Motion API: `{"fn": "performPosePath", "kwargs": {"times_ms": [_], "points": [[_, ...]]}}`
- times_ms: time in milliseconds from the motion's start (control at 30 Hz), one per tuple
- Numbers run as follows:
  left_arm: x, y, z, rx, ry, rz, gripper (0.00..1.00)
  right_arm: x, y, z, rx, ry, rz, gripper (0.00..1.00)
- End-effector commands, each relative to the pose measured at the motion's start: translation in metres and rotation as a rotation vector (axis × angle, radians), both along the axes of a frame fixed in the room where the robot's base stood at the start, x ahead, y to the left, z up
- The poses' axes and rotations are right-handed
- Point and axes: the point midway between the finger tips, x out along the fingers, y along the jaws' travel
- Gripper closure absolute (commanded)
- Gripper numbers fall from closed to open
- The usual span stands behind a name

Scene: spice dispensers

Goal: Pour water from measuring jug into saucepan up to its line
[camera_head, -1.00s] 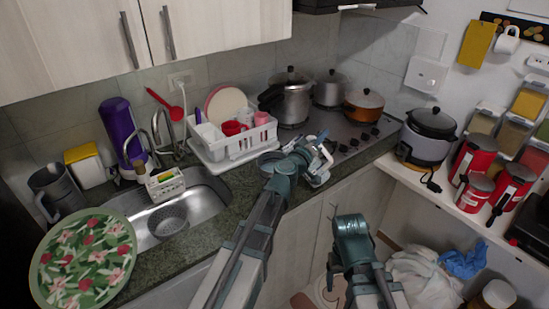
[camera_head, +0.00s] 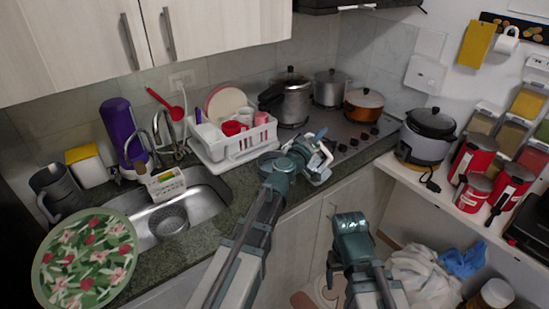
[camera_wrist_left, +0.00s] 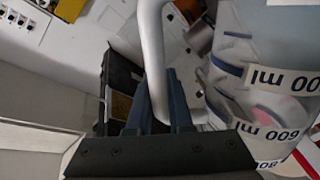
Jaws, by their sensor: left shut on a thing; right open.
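My left gripper (camera_head: 320,152) is over the counter's front edge by the hob. In the left wrist view its dark fingers (camera_wrist_left: 150,100) are shut on the pale handle of the clear measuring jug (camera_wrist_left: 232,75). The jug has printed ml labels, upside down in that view; its water level cannot be made out. In the head view the jug is small and mostly hidden by the gripper. An orange lidded pan (camera_head: 363,105) and a silver lidded pot (camera_head: 331,88) stand on the hob; I cannot tell which is the saucepan. My right gripper (camera_head: 336,278) is low, below the counter, and open.
A pressure cooker (camera_head: 290,98) stands at the hob's left. A white dish rack (camera_head: 235,145) sits between hob and sink (camera_head: 185,212). A rice cooker (camera_head: 427,137) and red canisters (camera_head: 472,158) stand on the right shelf. The hob's front (camera_head: 350,142) is clear.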

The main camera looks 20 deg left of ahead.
Motion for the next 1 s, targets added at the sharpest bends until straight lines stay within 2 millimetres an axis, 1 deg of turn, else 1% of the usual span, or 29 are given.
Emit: {"fn": "performPosePath", "kwargs": {"times_ms": [1000], "points": [[0.0018, 0.0058, 0.0086, -0.066, 0.020, 0.000, 1.00, 0.0000, 0.0000, 0.0086, 0.000, 0.000, 0.000, 0.25]]}}
